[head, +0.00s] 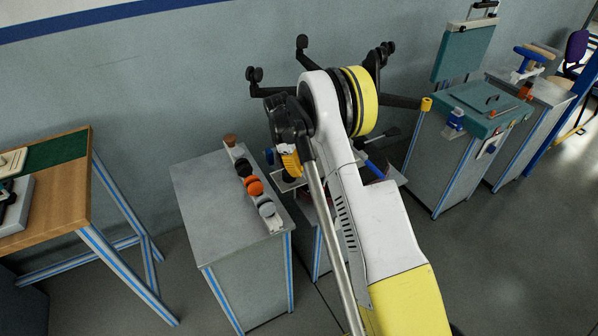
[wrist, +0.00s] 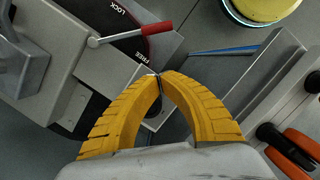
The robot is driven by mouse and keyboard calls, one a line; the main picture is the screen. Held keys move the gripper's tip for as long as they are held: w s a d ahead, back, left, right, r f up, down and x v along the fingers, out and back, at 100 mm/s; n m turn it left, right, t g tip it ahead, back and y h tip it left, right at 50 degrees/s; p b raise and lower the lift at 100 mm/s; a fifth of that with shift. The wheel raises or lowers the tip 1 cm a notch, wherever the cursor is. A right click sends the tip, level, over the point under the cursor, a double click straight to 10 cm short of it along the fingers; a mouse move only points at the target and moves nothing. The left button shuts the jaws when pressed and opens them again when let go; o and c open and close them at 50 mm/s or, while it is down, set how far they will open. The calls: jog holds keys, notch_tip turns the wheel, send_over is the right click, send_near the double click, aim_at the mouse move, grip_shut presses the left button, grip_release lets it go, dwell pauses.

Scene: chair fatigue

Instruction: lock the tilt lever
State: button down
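The tilt lever (wrist: 120,36) is a thin silver rod with a red grip, in the wrist view. It runs from a round pivot on a grey block out to the right, between the printed words LOCK above and FREE below on a dark plate (wrist: 108,12). My gripper (wrist: 156,76) has yellow ribbed fingers whose tips meet, with nothing seen between them. The tips are below the red grip in the picture and look apart from it. In the head view my gripper (head: 291,163) is beside the fixture, and my arm hides the lever.
Black caster legs (head: 302,45) stick up behind my arm. A grey cabinet (head: 222,245) at left carries a rack of knobs, including an orange knob (head: 254,186). A wooden table (head: 70,190) stands far left. A teal-topped cabinet (head: 455,155) stands at right. Floor at lower right is clear.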

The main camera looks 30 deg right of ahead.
aim_at(323, 192)
jog(key=b+x, duration=0.2)
jog(key=x, duration=0.4)
jog(key=shift+f, duration=0.2)
jog(key=shift+s+d+f+b, duration=0.25)
jog(key=shift+s+d+b, duration=0.5)
jog(key=shift+s+d, duration=0.6)
jog(key=shift+d, duration=0.15)
jog(key=s+d+n, duration=0.2)
jog(key=s+n, duration=0.1)
jog(key=shift+d+t, duration=0.25)
jog(key=shift+t, duration=0.05)
jog(key=shift+s+d, duration=0.2)
jog(key=shift+d, duration=0.1)
jog(key=shift+w+a, duration=0.1)
